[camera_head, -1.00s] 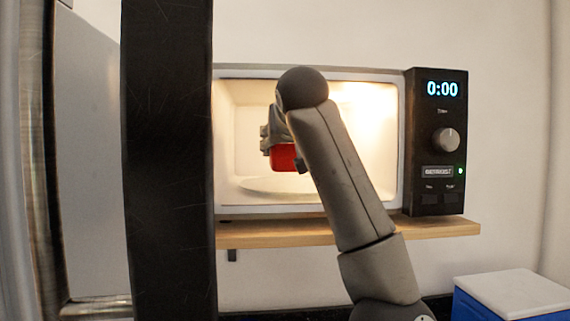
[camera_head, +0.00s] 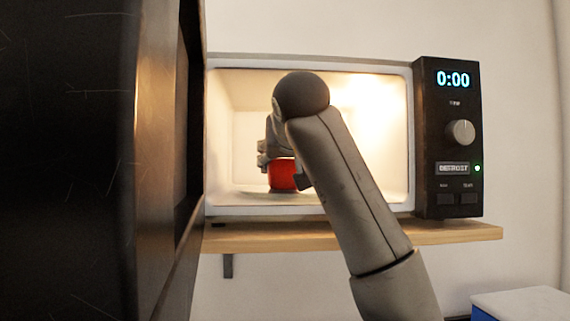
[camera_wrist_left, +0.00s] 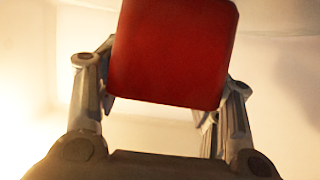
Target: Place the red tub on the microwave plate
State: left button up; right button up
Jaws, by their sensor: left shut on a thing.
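The red tub (camera_head: 283,174) is inside the lit microwave, low over the plate. My left gripper (camera_head: 282,170) is shut on it, one finger at each side; my arm covers part of it. In the left wrist view the red tub (camera_wrist_left: 172,50) fills the upper middle between the two fingers. The pale microwave plate (camera_head: 243,196) lies on the cavity floor, partly hidden by the tub and my arm. The tub's base is at or just above the plate; I cannot tell whether they touch. My right gripper is not in view.
The microwave (camera_head: 312,211) stands on a wooden shelf (camera_head: 460,232), its control panel (camera_head: 447,140) at the right reading 0:00. A large dark panel (camera_head: 70,160) fills the left side close by. A blue box with a white lid (camera_head: 520,303) is at lower right.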

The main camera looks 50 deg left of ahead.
pick_arm(q)
jog(key=shift+s+f, duration=0.1)
jog(key=o, duration=1.4)
jog(key=shift+c, duration=0.2)
jog(key=shift+r, duration=0.2)
jog(key=v, duration=1.2)
jog(key=shift+p, duration=0.3)
